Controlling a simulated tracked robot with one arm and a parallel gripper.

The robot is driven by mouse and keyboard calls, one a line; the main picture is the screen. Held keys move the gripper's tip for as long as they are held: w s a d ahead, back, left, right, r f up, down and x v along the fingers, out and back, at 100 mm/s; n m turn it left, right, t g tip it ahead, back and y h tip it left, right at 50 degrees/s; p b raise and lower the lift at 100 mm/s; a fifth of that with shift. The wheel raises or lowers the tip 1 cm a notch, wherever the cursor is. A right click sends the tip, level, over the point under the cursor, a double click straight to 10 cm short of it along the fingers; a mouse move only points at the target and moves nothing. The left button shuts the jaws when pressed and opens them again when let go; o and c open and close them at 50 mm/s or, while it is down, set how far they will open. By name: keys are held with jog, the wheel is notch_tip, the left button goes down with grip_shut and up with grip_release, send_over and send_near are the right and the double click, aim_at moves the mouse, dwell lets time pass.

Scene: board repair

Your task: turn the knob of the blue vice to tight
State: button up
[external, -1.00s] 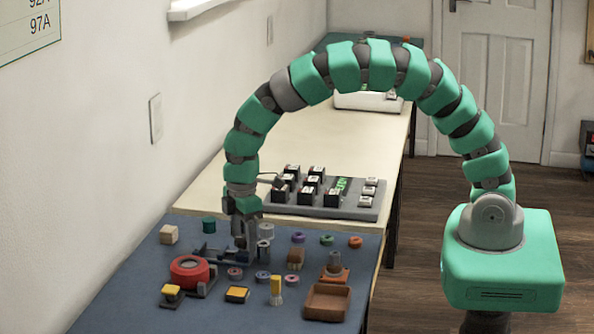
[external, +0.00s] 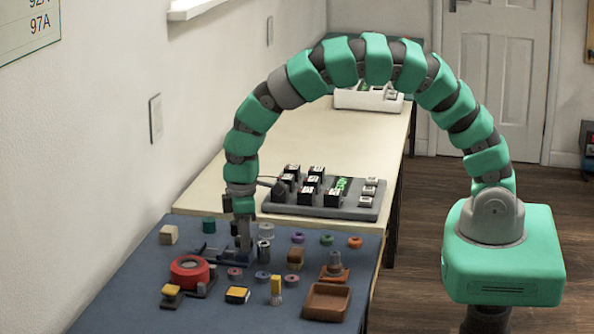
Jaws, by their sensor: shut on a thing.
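The blue vice (external: 214,253) is a small, dark blue form low on the blue mat, left of and below my gripper. My gripper (external: 243,246) points straight down at the vice's right end and is shut on its knob. The fingers hide most of the knob, so I cannot read how far it is turned.
A red tape roll (external: 188,271) lies close in front of the vice. Several small rings, blocks and a brown tray (external: 327,301) fill the front. A grey key board (external: 325,205) lies behind.

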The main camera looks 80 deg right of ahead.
jog(key=m+p, duration=0.1)
jog(key=m, duration=0.4)
jog(key=shift+m+p, duration=0.3)
jog(key=shift+p, duration=0.05)
jog(key=m+p, duration=0.1)
jog(key=m, duration=0.4)
jog(key=shift+m, duration=0.3)
jog(key=o, duration=1)
jog(key=shift+c, duration=0.2)
jog(key=shift+r, duration=0.1)
notch_tip(320, 180, up, 14)
jog(key=shift+f+p, duration=0.2)
jog(key=shift+p, duration=0.1)
